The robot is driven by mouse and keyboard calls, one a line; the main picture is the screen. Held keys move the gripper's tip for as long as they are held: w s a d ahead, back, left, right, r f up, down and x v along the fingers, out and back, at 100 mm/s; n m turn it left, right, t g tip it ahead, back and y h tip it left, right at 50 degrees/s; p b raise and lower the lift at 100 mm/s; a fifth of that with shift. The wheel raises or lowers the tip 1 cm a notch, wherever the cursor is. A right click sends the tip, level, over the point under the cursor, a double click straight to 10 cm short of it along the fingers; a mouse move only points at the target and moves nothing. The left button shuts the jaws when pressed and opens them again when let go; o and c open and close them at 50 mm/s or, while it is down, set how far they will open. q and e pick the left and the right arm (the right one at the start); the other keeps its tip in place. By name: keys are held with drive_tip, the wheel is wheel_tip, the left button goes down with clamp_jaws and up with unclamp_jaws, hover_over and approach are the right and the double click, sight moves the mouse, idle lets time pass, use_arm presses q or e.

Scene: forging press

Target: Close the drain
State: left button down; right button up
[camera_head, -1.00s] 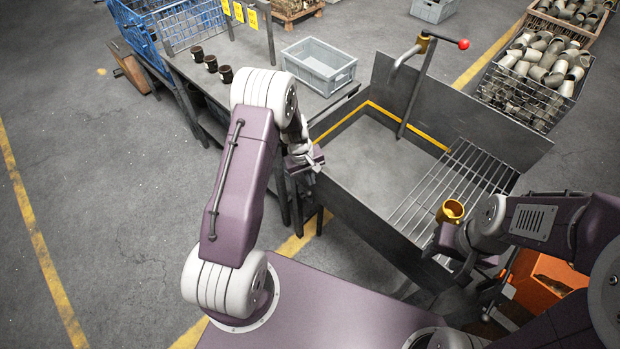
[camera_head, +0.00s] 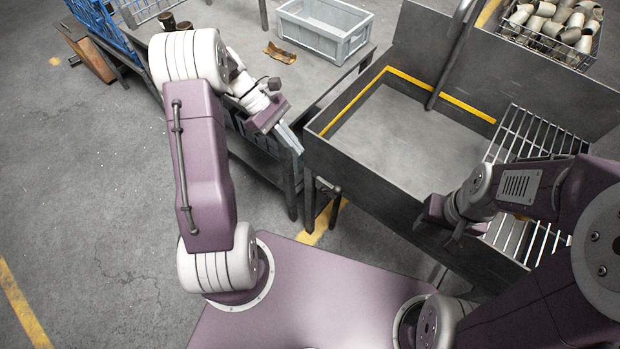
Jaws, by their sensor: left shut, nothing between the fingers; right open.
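The grey metal basin (camera_head: 385,135), edged with a yellow stripe, stands right of centre. No drain opening or plug can be made out on its visible floor. A grey upright pipe (camera_head: 455,50) rises at its back wall; its top is cut off by the frame. My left gripper (camera_head: 291,137) is shut and empty, in front of the workbench and left of the basin's left wall. My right gripper (camera_head: 436,212) is open over the basin's front edge, beside the rack; its fingers are hardly visible.
A metal bar rack (camera_head: 525,135) covers the basin's right side. The workbench (camera_head: 255,30) holds a grey crate (camera_head: 322,30), a brown curved piece (camera_head: 280,53) and dark cups (camera_head: 167,21). A bin of metal fittings (camera_head: 555,25) stands at the back right. Floor at left is clear.

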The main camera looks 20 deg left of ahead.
use_arm(q)
drive_tip(key=b+x, duration=0.4)
drive_tip(key=x, duration=0.9)
drive_tip(key=shift+f+t, duration=0.25)
drive_tip(key=shift+t, duration=0.05)
use_arm(e)
wheel_tip(320, 180, down, 6)
drive_tip(key=shift+d, duration=0.2)
use_arm(q)
drive_tip(key=shift+d, duration=0.2)
use_arm(e)
drive_tip(key=shift+s+r, duration=0.1)
drive_tip(key=shift+r, duration=0.05)
